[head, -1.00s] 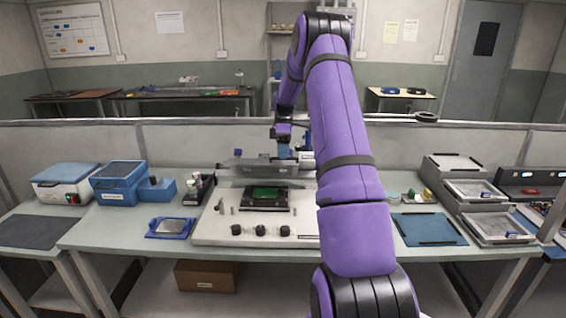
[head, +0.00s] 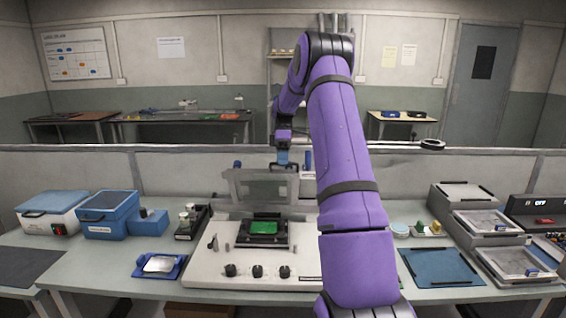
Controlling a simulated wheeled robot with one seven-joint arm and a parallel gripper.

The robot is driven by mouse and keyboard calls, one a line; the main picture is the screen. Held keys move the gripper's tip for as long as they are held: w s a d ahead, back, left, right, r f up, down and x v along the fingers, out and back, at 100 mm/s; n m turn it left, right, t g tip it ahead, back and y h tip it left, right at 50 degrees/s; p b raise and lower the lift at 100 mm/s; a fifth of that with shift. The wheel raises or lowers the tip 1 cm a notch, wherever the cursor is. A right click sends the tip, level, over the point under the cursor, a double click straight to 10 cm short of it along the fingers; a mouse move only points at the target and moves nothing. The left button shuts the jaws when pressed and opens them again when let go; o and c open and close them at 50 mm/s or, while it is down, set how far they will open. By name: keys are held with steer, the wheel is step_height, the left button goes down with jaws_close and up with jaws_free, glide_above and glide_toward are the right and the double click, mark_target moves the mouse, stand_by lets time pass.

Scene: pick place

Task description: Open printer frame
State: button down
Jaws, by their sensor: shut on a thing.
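The printer frame (head: 234,188) is a grey rectangular frame at the back of the white printer base (head: 205,270). It stands raised, close to upright, with its opening facing me. My gripper (head: 283,167) is at the frame's top edge, right of its middle, and is shut on it. The fingertips are small and partly hidden behind the edge. A green board (head: 264,227) lies on a black holder (head: 250,241) in the middle of the base, uncovered. My purple arm hides the right part of the printer.
Left of the printer are a blue tray (head: 160,265), a dark rack (head: 190,225) and blue boxes (head: 107,214). On the right are a blue mat (head: 440,267) and stacked grey trays (head: 507,262). A low partition (head: 80,170) runs behind the bench.

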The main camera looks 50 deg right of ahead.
steer(key=shift+d+f, duration=0.15)
steer(key=shift+f, duration=0.1)
steer(key=c, duration=1.2)
jaws_free()
steer(key=shift+w+d+f, duration=0.1)
steer(key=shift+w+d, duration=0.05)
steer(key=shift+w, duration=0.05)
steer(key=shift+o, duration=0.2)
steer(key=v, duration=1.1)
